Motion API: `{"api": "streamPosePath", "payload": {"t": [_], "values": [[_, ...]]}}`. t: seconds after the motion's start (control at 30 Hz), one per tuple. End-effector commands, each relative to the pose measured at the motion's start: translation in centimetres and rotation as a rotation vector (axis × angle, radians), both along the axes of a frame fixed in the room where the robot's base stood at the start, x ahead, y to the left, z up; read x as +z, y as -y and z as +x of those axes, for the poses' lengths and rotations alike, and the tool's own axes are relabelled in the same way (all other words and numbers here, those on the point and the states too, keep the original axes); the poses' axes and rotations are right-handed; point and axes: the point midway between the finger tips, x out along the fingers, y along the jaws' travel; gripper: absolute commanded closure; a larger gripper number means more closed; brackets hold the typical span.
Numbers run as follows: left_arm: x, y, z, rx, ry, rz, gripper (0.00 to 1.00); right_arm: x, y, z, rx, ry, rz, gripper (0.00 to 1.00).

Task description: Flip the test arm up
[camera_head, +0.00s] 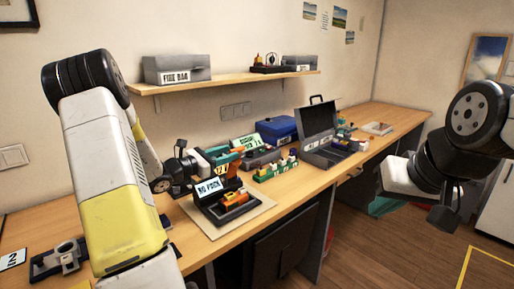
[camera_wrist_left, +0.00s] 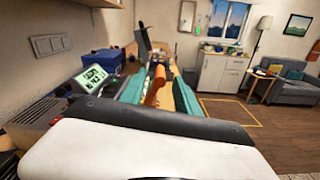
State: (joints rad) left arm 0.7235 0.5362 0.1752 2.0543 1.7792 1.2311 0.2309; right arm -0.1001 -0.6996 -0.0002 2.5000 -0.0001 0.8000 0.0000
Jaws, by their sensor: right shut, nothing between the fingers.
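My left gripper (camera_head: 228,157) reaches in from the left above the bench, behind a small black tester with a "NO PACK" screen (camera_head: 209,187). Its teal fingers also show in the left wrist view (camera_wrist_left: 158,92), spread apart. An orange upright piece (camera_wrist_left: 156,84) stands between them; I cannot tell whether it is the test arm or whether the fingers touch it. An orange and yellow part (camera_head: 235,199) lies in the tester's black tray, on a pale mat (camera_head: 228,226). My right gripper (camera_head: 443,217) is shut and empty, in the air right of the bench.
A blue case (camera_head: 275,130) and an open grey toolbox (camera_head: 318,124) stand further along the bench. A green rack of small parts (camera_head: 274,172) stands right of the tester. A grey clamp-like fixture (camera_head: 66,258) is at the lower left. A shelf (camera_head: 230,82) hangs above.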

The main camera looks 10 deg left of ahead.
Motion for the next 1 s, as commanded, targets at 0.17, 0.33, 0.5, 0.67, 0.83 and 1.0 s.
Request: {"api": "streamPosePath", "payload": {"t": [0.17, 0.33, 0.5, 0.67, 0.83, 1.0], "values": [[0.0, 1.3, 1.6, -0.003, 0.001, -0.001, 0.62, 0.0, 0.0, 0.0, 0.000, 0.000, 0.000, 1.00], [0.0, 3.1, 3.8, -0.003, 0.000, 0.000, 0.62, 0.0, 0.0, 0.0, 0.000, 0.000, 0.000, 1.00], [0.0, 4.3, 5.5, -0.002, 0.000, 0.000, 0.62, 0.0, 0.0, 0.0, 0.000, 0.000, 0.000, 1.00], [0.0, 4.7, 6.0, -0.001, 0.000, 0.001, 0.62, 0.0, 0.0, 0.0, 0.000, 0.000, 0.000, 1.00], [0.0, 4.7, 6.1, -0.001, 0.000, 0.001, 0.62, 0.0, 0.0, 0.0, 0.000, 0.000, 0.000, 1.00], [0.0, 4.7, 6.0, -0.001, 0.000, 0.001, 0.86, 0.0, 0.0, 0.0, 0.000, 0.000, 0.000, 1.00]]}}
